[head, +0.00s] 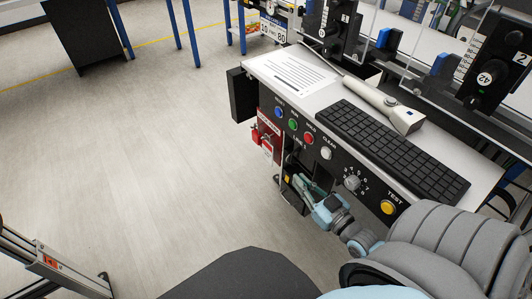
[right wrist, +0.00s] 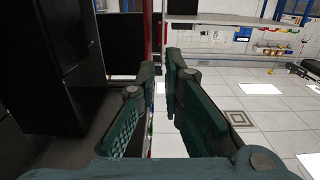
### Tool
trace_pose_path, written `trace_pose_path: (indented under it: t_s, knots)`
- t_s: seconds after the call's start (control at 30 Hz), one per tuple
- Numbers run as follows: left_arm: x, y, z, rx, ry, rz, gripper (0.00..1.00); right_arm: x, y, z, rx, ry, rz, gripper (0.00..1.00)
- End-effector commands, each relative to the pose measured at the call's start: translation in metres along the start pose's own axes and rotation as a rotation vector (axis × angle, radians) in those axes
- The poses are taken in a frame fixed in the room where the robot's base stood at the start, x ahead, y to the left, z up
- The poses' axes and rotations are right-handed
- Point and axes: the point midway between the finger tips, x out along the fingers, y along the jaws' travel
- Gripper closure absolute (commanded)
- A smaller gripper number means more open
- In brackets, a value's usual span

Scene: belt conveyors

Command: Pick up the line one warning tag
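A red board (head: 262,122) with red padlocks hangs at the left end of the front console panel in the head view. A small red and white piece (head: 267,147) hangs there and looks like a tag, but its print is too small to read. My right gripper (head: 294,181) is below and to the right of the board, in front of a dark opening in the panel, apart from the tag-like piece. In the right wrist view its two green fingers (right wrist: 159,76) stand nearly parallel with a narrow gap, and I see nothing gripped. My left gripper is out of view.
The console top (head: 262,66) holds a printed sheet (head: 290,73), a scanner (head: 385,104) and a black keyboard (head: 390,148). Coloured buttons and a knob (head: 352,183) line its front. A metal frame (head: 55,268) stands at the lower left. The floor left of the console is clear.

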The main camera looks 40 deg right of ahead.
Motion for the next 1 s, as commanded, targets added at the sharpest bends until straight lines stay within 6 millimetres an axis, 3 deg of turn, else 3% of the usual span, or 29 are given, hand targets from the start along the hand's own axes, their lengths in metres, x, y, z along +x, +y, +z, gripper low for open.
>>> trace_pose_path:
  t_s: [0.3,0.47,0.63,0.9,1.0]
  knots:
    - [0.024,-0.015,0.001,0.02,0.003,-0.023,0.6,0.077,-0.002,-0.009,0.007,0.025,-0.003,0.92]
    - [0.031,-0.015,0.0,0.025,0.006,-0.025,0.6,0.098,-0.002,-0.01,0.006,0.023,-0.003,0.92]
    - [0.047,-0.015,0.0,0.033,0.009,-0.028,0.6,0.132,-0.004,-0.009,0.007,0.023,-0.003,0.92]
    - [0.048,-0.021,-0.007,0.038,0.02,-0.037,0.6,0.141,-0.004,-0.013,0.006,0.019,-0.003,0.92]
    - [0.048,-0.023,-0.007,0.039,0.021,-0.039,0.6,0.141,-0.004,-0.013,0.006,0.019,-0.003,1.0]
